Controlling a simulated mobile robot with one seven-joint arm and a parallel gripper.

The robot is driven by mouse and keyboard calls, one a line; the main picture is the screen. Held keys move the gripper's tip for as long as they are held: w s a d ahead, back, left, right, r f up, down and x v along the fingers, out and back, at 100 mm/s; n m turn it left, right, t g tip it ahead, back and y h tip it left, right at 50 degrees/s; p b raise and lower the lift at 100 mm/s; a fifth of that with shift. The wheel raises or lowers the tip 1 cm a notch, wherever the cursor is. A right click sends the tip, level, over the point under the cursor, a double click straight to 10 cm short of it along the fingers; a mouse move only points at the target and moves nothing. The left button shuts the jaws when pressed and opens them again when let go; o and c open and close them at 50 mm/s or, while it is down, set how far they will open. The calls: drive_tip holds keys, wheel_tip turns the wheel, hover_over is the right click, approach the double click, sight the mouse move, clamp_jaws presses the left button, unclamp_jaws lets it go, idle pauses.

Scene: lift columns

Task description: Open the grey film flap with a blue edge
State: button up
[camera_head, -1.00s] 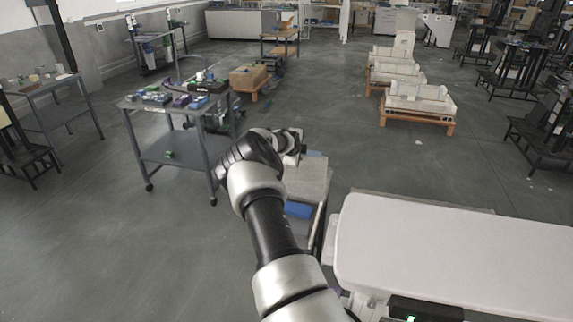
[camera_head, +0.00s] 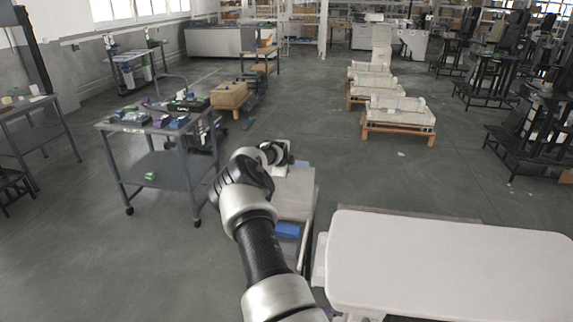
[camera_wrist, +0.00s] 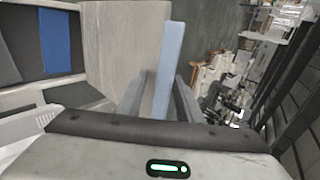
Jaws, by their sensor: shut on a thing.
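The grey film flap (camera_wrist: 122,45) fills the upper middle of the wrist view. Its light-blue edge (camera_wrist: 173,52) runs as a long strip down between the two fingers of my gripper (camera_wrist: 160,92). My gripper is shut on this blue edge. In the head view my gripper (camera_head: 278,153) is at the far end of a narrow pale unit (camera_head: 297,192), and the arm hides much of the unit's left side. A bit of blue shows just beyond the gripper there. The fingertips are too small to make out in that view.
A blue item (camera_wrist: 58,42) lies in an open compartment left of the flap; blue (camera_head: 287,230) also shows low on the unit in the head view. A grey cart (camera_head: 165,165) stands left. A white padded table (camera_head: 450,265) is close at right.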

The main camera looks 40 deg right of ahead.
drive_tip(key=shift+s+f, duration=0.2)
drive_tip(key=shift+f, duration=0.1)
drive_tip(key=v, duration=1.7)
drive_tip(key=shift+a+r, duration=0.2)
drive_tip(key=shift+r, duration=0.15)
drive_tip(key=shift+w, duration=0.1)
